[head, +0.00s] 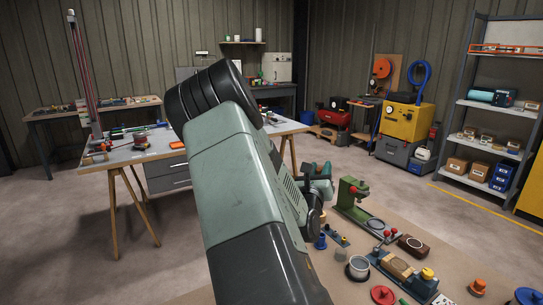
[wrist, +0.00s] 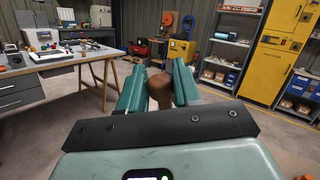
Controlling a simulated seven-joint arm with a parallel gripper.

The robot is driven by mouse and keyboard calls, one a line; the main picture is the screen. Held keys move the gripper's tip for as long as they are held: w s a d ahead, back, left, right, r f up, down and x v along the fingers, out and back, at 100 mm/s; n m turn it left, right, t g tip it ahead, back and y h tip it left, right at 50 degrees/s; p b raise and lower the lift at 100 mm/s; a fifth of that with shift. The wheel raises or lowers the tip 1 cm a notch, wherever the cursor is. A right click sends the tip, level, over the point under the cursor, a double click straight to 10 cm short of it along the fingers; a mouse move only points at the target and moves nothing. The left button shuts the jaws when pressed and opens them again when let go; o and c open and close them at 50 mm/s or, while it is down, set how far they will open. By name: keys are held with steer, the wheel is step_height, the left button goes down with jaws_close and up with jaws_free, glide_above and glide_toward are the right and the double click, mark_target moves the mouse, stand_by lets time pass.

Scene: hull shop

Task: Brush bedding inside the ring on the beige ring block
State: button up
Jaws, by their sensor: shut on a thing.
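In the wrist view my gripper (wrist: 159,77) has its two green fingers closed on a brown rounded piece (wrist: 160,91), which looks like a wooden handle end. Its far end and any bristles are hidden. In the head view my own arm fills the middle and covers most of my gripper. A beige block (head: 397,265) sits in a blue fixture on the tan work surface at lower right. I cannot tell whether it is the ring block; no ring shows clearly on it. The gripper's distance from it cannot be told, and the wrist view does not show it.
The tan surface (head: 460,262) also carries a green press (head: 352,196), a pale cup (head: 358,268), a brown box (head: 413,247) and a red knobbed disc (head: 382,295). A trestle table (head: 125,153) stands at left, shelving (head: 501,104) at right.

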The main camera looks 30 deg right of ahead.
steer(key=s+d+f+m+g+h, duration=0.1)
steer(key=s+d+f+g, duration=0.1)
steer(key=s+d+f, duration=0.6)
steer(key=s+d+f+m+g+h, duration=0.1)
steer(key=s+d+f, duration=0.4)
steer(key=s+d, duration=0.7)
steer(key=shift+m+g, duration=0.3)
steer(key=shift+g, duration=0.1)
steer(key=shift+s+a+f, duration=0.1)
steer(key=shift+f, duration=2.25)
steer(key=shift+a, duration=0.1)
